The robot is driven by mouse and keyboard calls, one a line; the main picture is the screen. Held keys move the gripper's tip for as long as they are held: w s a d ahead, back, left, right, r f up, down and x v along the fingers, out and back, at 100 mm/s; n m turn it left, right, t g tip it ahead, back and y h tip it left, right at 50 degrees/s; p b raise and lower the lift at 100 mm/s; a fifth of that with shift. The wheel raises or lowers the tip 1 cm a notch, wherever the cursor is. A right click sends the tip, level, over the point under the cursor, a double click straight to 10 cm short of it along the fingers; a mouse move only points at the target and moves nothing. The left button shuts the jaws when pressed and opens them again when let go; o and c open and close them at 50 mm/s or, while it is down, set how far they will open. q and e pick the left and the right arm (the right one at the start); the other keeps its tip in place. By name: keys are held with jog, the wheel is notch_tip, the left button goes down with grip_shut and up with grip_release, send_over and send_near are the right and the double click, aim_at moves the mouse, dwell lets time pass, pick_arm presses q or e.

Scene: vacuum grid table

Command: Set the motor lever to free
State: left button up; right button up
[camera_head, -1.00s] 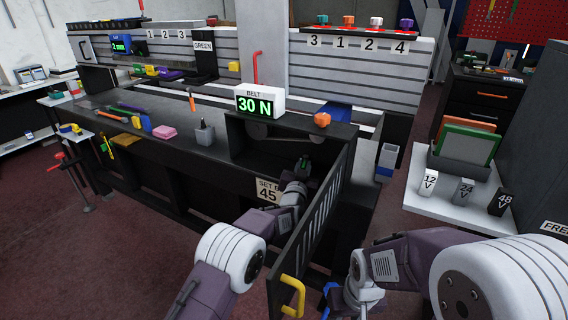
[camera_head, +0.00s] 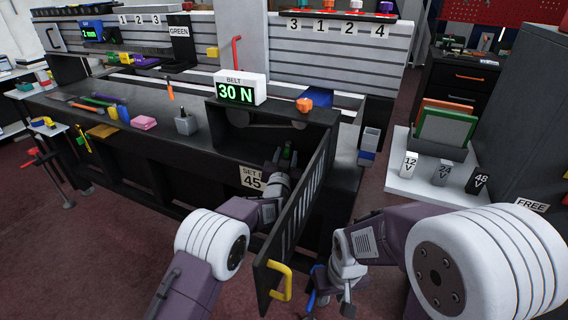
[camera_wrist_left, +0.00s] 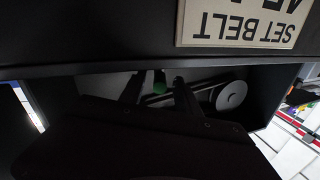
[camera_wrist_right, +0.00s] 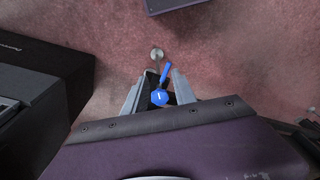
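A blue lever (camera_wrist_right: 160,97) shows in the right wrist view, with a round silver knob (camera_wrist_right: 156,54) beyond it; I cannot tell whether it is the motor lever. My right gripper (camera_wrist_right: 157,90) is open with its fingers on either side of the blue part; contact is unclear. A FREE sign (camera_head: 531,205) is at the right.
The open black door (camera_head: 300,215) with a yellow handle (camera_head: 280,281) stands between my arms. The belt display (camera_head: 240,90) reads 30 N. A SET BELT 45 label (camera_head: 252,178) is on the bench front. A white table (camera_head: 425,185) holds 12, 24 and 48 V blocks.

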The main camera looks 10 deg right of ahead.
aim_at(286, 156)
pick_arm(q)
jog(key=v, duration=0.4)
jog(key=shift+s+a+r+p, duration=0.1)
jog(key=shift+s+p, duration=0.2)
jog(key=shift+b+v, duration=0.85)
jog(key=shift+v, duration=0.35)
